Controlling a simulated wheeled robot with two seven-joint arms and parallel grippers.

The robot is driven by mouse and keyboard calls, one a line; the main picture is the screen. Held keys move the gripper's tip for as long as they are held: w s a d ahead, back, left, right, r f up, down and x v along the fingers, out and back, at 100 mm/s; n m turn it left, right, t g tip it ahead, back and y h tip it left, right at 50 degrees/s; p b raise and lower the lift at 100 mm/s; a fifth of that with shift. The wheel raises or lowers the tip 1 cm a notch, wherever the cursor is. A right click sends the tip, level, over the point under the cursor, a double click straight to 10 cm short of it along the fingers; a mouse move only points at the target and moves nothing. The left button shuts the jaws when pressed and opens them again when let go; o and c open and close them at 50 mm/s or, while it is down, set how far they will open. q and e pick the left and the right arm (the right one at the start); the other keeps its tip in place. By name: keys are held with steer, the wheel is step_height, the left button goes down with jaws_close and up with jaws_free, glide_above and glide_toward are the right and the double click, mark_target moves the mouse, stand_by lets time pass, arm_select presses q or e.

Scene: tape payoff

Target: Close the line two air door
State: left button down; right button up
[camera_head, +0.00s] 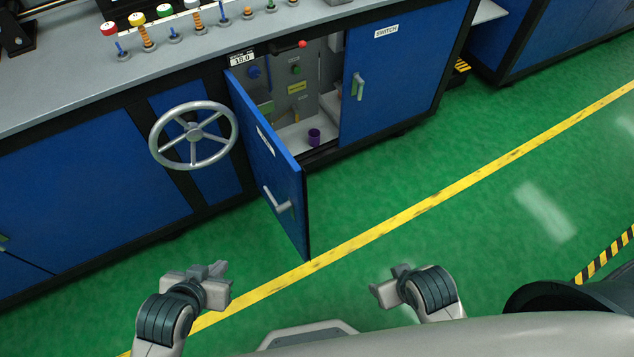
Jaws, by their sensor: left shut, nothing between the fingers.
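A blue cabinet door (270,165) stands swung open from the blue bench front. It is hinged on its left side and its free edge points toward me. It has a grey bar handle (277,200) and a white label, too small to read.
A grey handwheel (193,135) sticks out left of the open door. A closed blue door (400,70) with a handle is right of the opening. Several coloured knobs stand on the bench top (60,90). The green floor (450,200) with a yellow line is clear.

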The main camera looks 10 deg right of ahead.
arm_select(q)
steer(key=w+d+r+m+t+h, duration=0.35)
steer(key=w+d+m+h, duration=0.35)
steer(key=w+d, duration=0.4)
steer(key=s+a+r+m+g+h, duration=0.1)
steer(key=a+r+m+g+h, duration=0.1)
steer(key=a+h, duration=0.5)
steer(key=shift+a+m+g, duration=0.45)
steer(key=shift+m+g, duration=0.05)
steer(key=shift+g, duration=0.35)
arm_select(e)
step_height(320, 180, down, 28)
steer(key=s+a, duration=0.1)
steer(key=shift+s+a+r+t, duration=0.15)
steer(key=shift+s+r+t, duration=0.05)
steer(key=shift+s+t, duration=0.15)
arm_select(q)
steer(key=p, duration=0.3)
glide_toward(292, 181)
steer(key=x, duration=0.4)
steer(key=shift+w+d, duration=0.2)
steer(key=shift+d, duration=0.05)
steer(key=shift+x, duration=0.9)
arm_select(e)
steer(key=shift+w+a+r+t+y, duration=0.6)
steer(key=shift+w+a+r+t, duration=0.55)
steer(key=shift+a, duration=0.3)
arm_select(q)
steer(key=shift+d+f, duration=0.1)
